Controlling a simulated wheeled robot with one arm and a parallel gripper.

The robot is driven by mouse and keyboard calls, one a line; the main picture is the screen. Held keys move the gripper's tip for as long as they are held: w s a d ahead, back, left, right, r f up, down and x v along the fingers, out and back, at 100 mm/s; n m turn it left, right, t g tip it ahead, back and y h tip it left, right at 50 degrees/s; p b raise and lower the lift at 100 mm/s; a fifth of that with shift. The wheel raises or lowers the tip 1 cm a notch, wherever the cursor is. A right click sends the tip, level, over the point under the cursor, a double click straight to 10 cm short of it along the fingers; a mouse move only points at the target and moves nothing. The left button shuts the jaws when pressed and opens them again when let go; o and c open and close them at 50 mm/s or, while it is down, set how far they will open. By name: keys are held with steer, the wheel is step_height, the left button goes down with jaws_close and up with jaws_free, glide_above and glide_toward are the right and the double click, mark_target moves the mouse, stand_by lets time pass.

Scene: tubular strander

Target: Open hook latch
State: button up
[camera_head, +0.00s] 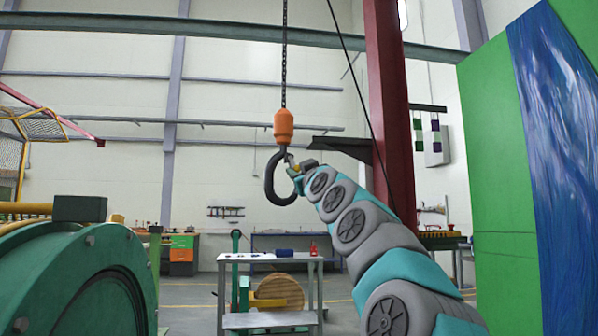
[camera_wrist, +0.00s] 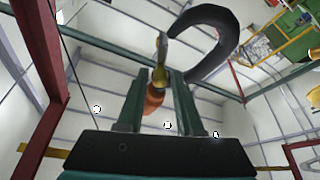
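The dark crane hook (camera_head: 271,185) hangs below an orange hook block (camera_head: 284,127) in the head view. In the wrist view the hook (camera_wrist: 222,35) curves over the top right, with the orange block (camera_wrist: 154,97) behind the fingers. The yellowish latch (camera_wrist: 161,48) shows at the hook's mouth. My gripper (camera_head: 294,170) is at the right side of the hook. In the wrist view my gripper (camera_wrist: 161,73) has its two green fingers apart, with the latch's lower end in line with the gap between them. Whether a finger touches the latch is unclear.
A chain (camera_head: 285,55) carries the block from above. A red column (camera_head: 390,110) stands behind my arm at the right. A grey cart (camera_head: 270,259) stands below the hook, and a green machine drum (camera_head: 80,285) is at lower left. Air around the hook's left is clear.

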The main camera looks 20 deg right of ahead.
jaws_close()
steer(key=shift+d+f+n+b, duration=0.1)
steer(key=shift+n+b, duration=0.4)
steer(key=shift+b, duration=0.05)
steer(key=n, duration=0.1)
steer(key=n+y, duration=0.1)
steer(key=shift+d+r+n+g+y, duration=0.3)
steer(key=shift+d+r+n, duration=0.05)
steer(key=shift+n, duration=0.45)
steer(key=shift+s+d+r+n+y, duration=0.1)
steer(key=shift+d+r+n+y, duration=0.05)
steer(key=shift+d+n+y, duration=0.2)
steer(key=shift+d+r+n+g+y+p, duration=0.15)
steer(key=shift+n+g+y+p, duration=0.1)
steer(key=shift+n+p, duration=0.3)
steer(key=shift+r+n+g+y+p, duration=0.1)
steer(key=shift+n+g+p, duration=0.15)
steer(key=shift+n+p, duration=0.25)
steer(key=shift+s+d+r+n+g+y+p, duration=0.1)
steer(key=shift+n+g+y+p, duration=0.15)
steer(key=shift+n, duration=0.45)
steer(key=shift+r+n+g+y+p, duration=0.15)
steer(key=shift+n+y+p, duration=0.15)
steer(key=shift+n, duration=0.4)
